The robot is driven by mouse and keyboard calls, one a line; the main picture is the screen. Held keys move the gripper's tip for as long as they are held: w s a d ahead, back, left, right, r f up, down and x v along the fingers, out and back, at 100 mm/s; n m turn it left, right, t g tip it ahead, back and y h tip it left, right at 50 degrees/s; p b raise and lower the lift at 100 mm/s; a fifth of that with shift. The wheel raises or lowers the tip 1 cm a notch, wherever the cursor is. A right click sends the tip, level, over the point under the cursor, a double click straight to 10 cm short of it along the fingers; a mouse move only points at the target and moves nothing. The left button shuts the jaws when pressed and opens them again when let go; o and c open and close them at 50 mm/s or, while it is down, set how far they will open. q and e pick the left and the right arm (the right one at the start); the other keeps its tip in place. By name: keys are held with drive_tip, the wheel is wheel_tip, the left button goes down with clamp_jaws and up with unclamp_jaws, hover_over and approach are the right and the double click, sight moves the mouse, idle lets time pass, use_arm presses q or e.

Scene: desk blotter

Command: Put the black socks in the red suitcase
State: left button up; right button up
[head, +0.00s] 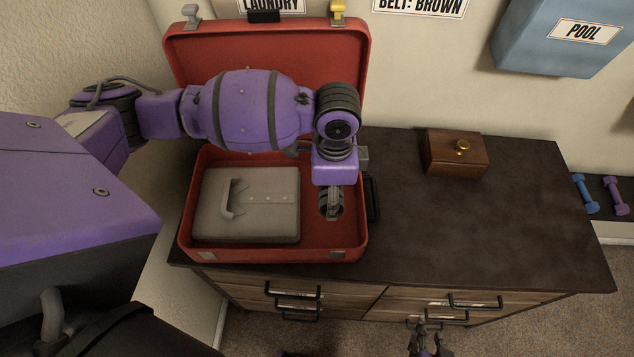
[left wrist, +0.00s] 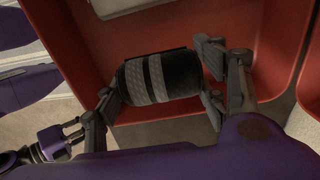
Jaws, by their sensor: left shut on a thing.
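The red suitcase (head: 335,245) lies open on the dresser, its lid leaning up at the back. My left gripper (head: 331,205) reaches down into the right part of its base. In the left wrist view it is shut on the black socks (left wrist: 180,74), a dark roll with grey bands, held between the fingers (left wrist: 162,78). The red suitcase wall (left wrist: 275,50) shows behind them. In the head view the socks are mostly hidden by the gripper. My right gripper (head: 430,330) is open and empty at the bottom edge, in front of the dresser.
A wooden box with a gold knob (head: 455,155) stands on the dresser top (head: 480,235), which is otherwise clear at right. A blue bin (head: 545,50) hangs at upper right.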

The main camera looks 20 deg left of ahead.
use_arm(q)
drive_tip(key=w+f, duration=0.1)
drive_tip(key=w+a+f, duration=0.1)
drive_tip(key=shift+a+f, duration=0.15)
drive_tip(key=shift+f, duration=0.15)
drive_tip(key=shift+w+f, duration=0.15)
drive_tip(key=shift+f, duration=1.5)
drive_tip(key=shift+f, duration=0.1)
drive_tip(key=o, duration=1.2)
drive_tip(key=shift+c, duration=0.2)
wheel_tip(320, 180, up, 12)
drive_tip(key=shift+r, duration=0.15)
